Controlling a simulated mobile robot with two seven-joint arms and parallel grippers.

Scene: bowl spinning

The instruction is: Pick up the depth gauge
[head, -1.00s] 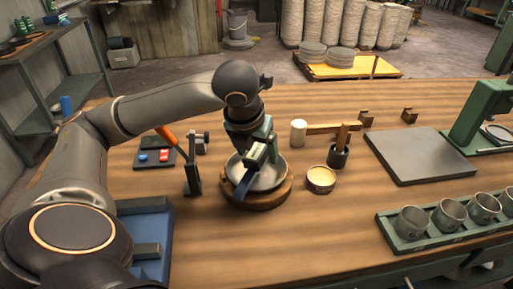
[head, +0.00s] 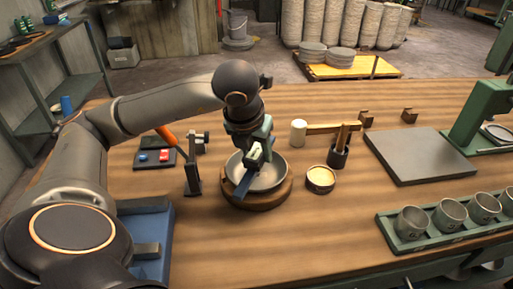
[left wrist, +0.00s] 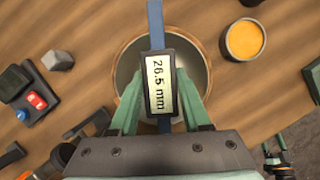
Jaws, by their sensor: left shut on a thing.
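The depth gauge is a dark-framed display reading "26.5 mm" on a blue bar. It shows in the left wrist view (left wrist: 160,85) and in the head view (head: 243,183). My left gripper (head: 256,150) is shut on it and holds it over the metal bowl (head: 272,178). In the left wrist view the green fingers (left wrist: 161,100) lie on both sides of the display. The bowl sits on a round wooden base (head: 262,202). Whether the bar touches the bowl is unclear.
A small tin (head: 320,180) and a dark holder (head: 338,156) stand right of the bowl. A mallet (head: 299,132) lies behind. A dark stand (head: 192,178) is at the left. A grey slab (head: 418,158) and a green cup rack (head: 390,238) are at the right. The front middle is clear.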

